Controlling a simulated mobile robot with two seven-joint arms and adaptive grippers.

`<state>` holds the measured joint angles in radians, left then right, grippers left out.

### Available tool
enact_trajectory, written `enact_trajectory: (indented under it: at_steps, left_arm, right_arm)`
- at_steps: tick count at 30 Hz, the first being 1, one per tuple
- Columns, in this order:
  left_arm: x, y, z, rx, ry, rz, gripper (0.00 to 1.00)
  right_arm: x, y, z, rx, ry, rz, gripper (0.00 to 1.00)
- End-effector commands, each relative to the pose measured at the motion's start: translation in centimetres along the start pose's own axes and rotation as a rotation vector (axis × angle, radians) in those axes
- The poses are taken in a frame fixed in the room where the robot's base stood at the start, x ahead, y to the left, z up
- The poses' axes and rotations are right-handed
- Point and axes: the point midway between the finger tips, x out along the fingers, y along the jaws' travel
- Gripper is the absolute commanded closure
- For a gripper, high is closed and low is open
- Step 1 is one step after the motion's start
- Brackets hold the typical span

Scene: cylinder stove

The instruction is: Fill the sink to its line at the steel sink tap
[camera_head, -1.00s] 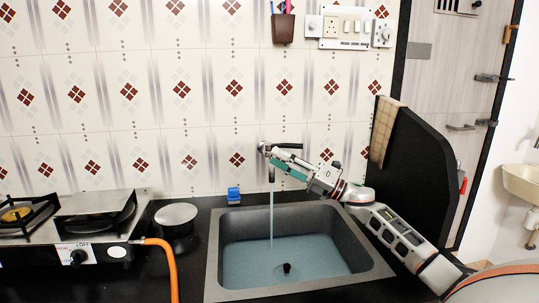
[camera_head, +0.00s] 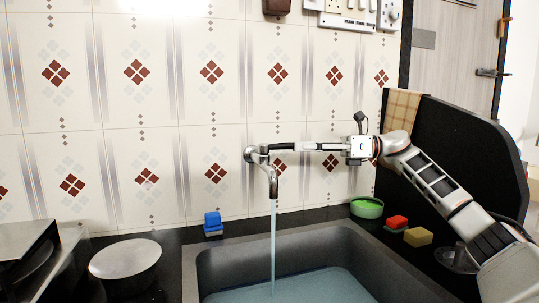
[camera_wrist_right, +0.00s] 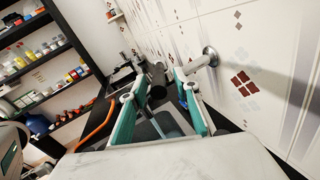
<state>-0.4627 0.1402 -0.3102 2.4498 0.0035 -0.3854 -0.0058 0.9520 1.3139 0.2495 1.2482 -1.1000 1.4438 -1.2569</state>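The steel tap (camera_head: 262,157) comes out of the tiled wall above the sink (camera_head: 212,262). A thin stream of water (camera_head: 273,240) runs from its spout into the basin. Water (camera_head: 320,285) covers the basin floor; I see no fill line. My right gripper (camera_head: 308,147) is level beside the tap, at its dark lever (camera_head: 283,146). In the right wrist view, the teal fingers (camera_wrist_right: 157,78) are spread apart, with the dark lever between their tips and gaps beside it. The tap's round wall mount (camera_wrist_right: 210,55) shows behind the finger on the right. My left gripper is out of view.
A blue item (camera_head: 213,222) stands behind the sink's left corner. A green bowl (camera_head: 367,208), a red sponge (camera_head: 397,222) and a yellow sponge (camera_head: 418,237) lie along its right. A lidded pot (camera_head: 125,260) is at the left. A black panel (camera_head: 460,165) stands behind my right arm.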

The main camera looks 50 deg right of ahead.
Motion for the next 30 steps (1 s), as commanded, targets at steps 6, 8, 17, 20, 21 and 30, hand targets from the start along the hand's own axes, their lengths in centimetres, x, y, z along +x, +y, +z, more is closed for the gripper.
enact_trajectory:
  at_steps: [6,8,17,20,21,30]
  left_arm:
    - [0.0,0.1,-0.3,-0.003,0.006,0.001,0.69]
    - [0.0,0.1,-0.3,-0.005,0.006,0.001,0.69]
    - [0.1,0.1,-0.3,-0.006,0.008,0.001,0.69]
    - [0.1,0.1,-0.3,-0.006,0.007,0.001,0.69]
    - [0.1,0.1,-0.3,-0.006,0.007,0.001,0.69]
    - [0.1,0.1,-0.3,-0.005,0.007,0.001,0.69]
  right_arm:
    - [1.7,0.2,0.3,-0.003,-0.005,0.003,0.69]
    - [2.5,0.2,0.3,-0.003,-0.005,0.003,0.69]
    - [6.1,0.2,0.3,-0.002,-0.006,0.003,0.69]
    - [6.9,0.1,0.3,-0.002,-0.006,0.002,0.69]
    - [7.1,0.1,0.3,-0.001,-0.005,0.002,0.69]
    - [7.6,0.1,0.2,-0.001,-0.003,0.001,0.69]
